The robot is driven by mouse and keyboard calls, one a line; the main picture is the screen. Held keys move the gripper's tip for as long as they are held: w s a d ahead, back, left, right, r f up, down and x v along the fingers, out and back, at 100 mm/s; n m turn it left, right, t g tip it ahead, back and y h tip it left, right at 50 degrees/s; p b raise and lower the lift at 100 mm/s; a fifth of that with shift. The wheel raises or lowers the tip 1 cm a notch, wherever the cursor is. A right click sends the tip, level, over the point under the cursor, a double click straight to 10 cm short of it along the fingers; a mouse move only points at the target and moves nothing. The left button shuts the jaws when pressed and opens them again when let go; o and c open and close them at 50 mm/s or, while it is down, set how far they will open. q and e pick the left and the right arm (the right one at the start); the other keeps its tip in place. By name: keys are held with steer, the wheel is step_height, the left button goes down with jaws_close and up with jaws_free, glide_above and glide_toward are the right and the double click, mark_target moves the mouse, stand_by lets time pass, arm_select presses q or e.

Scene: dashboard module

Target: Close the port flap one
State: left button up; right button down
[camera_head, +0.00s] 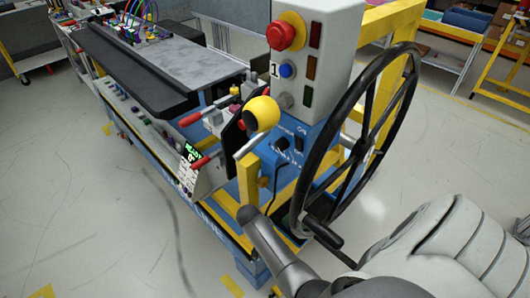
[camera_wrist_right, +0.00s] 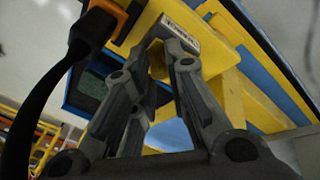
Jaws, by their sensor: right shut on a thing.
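In the right wrist view my right gripper (camera_wrist_right: 163,56) is shut on a small yellow piece (camera_wrist_right: 157,62) between its fingers. I cannot tell for sure whether this piece is port flap one. A white label (camera_wrist_right: 181,33) with dark lettering sits just beyond the fingertips on a yellow part (camera_wrist_right: 138,36). In the head view my right arm comes in from the lower right. Its dark grey end (camera_head: 262,228) reaches the lower front of the dashboard module (camera_head: 247,178); the fingertips are not clear there. My left gripper is not in view.
A black steering wheel (camera_head: 306,160) stands close to my right arm. Above are a control box (camera_head: 322,37) with a red button (camera_head: 286,35) and a yellow ball knob (camera_head: 262,114). A black cable with an orange connector (camera_wrist_right: 108,8) hangs beside the gripper. Floor at left is clear.

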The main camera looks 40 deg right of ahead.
steer(key=shift+s+f+t+p, duration=0.2)
steer(key=shift+s+t, duration=0.05)
steer(key=shift+t, duration=0.35)
steer(key=shift+s+f+t+p, duration=0.15)
steer(key=shift+s+f+t, duration=0.05)
steer(key=shift+t, duration=0.4)
steer(key=c, duration=1.4)
jaws_free()
steer(key=shift+c, duration=0.2)
steer(key=v, duration=1.2)
steer(key=shift+w+d, duration=0.1)
